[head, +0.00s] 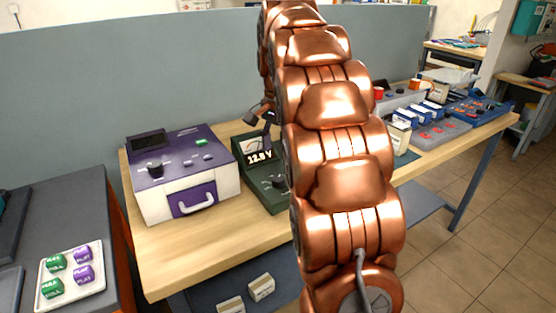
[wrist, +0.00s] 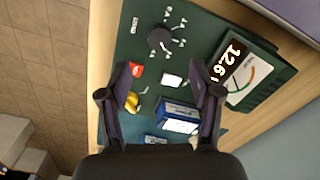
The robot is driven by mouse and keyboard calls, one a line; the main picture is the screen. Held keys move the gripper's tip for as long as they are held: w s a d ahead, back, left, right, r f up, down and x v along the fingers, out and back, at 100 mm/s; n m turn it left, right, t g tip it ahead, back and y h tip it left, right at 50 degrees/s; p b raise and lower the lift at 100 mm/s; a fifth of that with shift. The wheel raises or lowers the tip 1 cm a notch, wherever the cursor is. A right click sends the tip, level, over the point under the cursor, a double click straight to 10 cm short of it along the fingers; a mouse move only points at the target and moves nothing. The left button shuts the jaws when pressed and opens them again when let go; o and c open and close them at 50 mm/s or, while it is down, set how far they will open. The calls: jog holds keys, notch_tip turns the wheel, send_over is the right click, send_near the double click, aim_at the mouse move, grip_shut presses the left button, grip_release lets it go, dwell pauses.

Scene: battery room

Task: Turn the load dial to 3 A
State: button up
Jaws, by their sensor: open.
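The load dial (wrist: 161,39) is a dark round knob on the dark green tester, ringed by small white marks too small to read. In the head view the dial (head: 278,182) sits at the tester's front, close beside my arm. Which mark the dial points to cannot be told.
A purple and white charger (head: 185,175) stands left of the tester on the wooden bench (head: 190,255). A blue battery (wrist: 180,115) and a red piece (wrist: 138,68) show near the fingers. A tray (head: 72,280) of green and purple blocks is at far left.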

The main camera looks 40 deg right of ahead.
jog(key=shift+r, duration=1.6)
jog(key=shift+a, duration=0.1)
